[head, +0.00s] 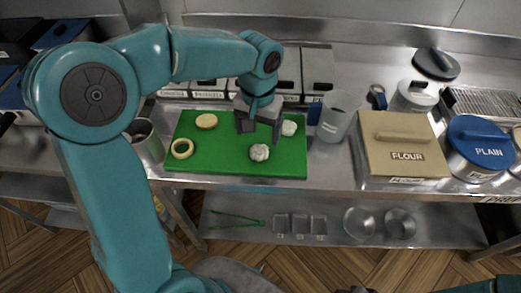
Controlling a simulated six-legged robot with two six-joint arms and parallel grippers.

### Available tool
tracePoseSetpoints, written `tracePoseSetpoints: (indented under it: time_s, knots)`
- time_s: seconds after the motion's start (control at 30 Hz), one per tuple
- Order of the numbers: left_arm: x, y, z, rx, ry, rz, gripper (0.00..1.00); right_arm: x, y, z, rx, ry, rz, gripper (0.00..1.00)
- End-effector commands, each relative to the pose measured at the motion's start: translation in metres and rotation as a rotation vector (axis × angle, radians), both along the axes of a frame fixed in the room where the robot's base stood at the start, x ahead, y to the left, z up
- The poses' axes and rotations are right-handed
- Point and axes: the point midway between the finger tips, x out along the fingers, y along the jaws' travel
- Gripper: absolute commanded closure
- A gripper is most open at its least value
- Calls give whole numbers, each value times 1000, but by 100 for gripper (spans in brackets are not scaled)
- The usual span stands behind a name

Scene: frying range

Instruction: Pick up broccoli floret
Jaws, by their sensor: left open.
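My left gripper (258,135) is open and points down above the green cutting board (220,163), its fingers apart. A pale, bumpy floret-like piece (259,152) lies on the board just in front of the fingers. A second pale piece (289,128) lies just right of the gripper, close to the right finger. No clearly green broccoli floret shows; I cannot tell whether either pale piece is it, and the gripper hides part of the board. Of my right arm, only teal parts show at the lower right edge; a dark tip (360,290) at the bottom edge may be its gripper.
A yellow ring (182,148) and a tan round piece (206,121) lie on the board's left. Labelled bins (318,72) stand behind. A clear jug (334,118), a flour box (402,150) and a blue-lidded PLAIN container (478,140) stand right. A metal pot (147,143) stands left.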

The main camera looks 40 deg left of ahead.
Motion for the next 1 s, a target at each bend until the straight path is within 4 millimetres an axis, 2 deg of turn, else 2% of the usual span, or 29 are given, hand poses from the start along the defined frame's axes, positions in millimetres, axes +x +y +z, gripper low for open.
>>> tracePoseSetpoints:
  time_s: [0.23, 0.5, 0.77, 0.8, 0.87, 0.9, 0.93, 1.0]
  knots:
    - [1, -1, -22, 0, 3, 1, 17, 0, 0, 2, 0, 0, 0, 57]
    - [2, -3, -61, 0, 1, 1, 17, 0, 0, 6, 0, 0, 0, 57]
    - [3, -3, -66, 0, -1, 1, 17, 0, 0, 6, 0, 0, 0, 57]
    - [3, -3, -66, 0, -1, 1, 24, 0, 0, 6, 0, 0, 0, 57]
    - [3, -3, -66, 0, -1, 1, 43, 0, 0, 6, 0, 0, 0, 57]
    - [4, -3, -66, 0, -1, 1, 56, 0, 0, 6, 0, 0, 0, 57]
    - [3, -3, -66, 0, -1, 1, 63, 0, 0, 6, 0, 0, 0, 57]
    - [3, -3, -66, 0, -1, 0, 63, 0, 0, 6, 0, 0, 0, 57]
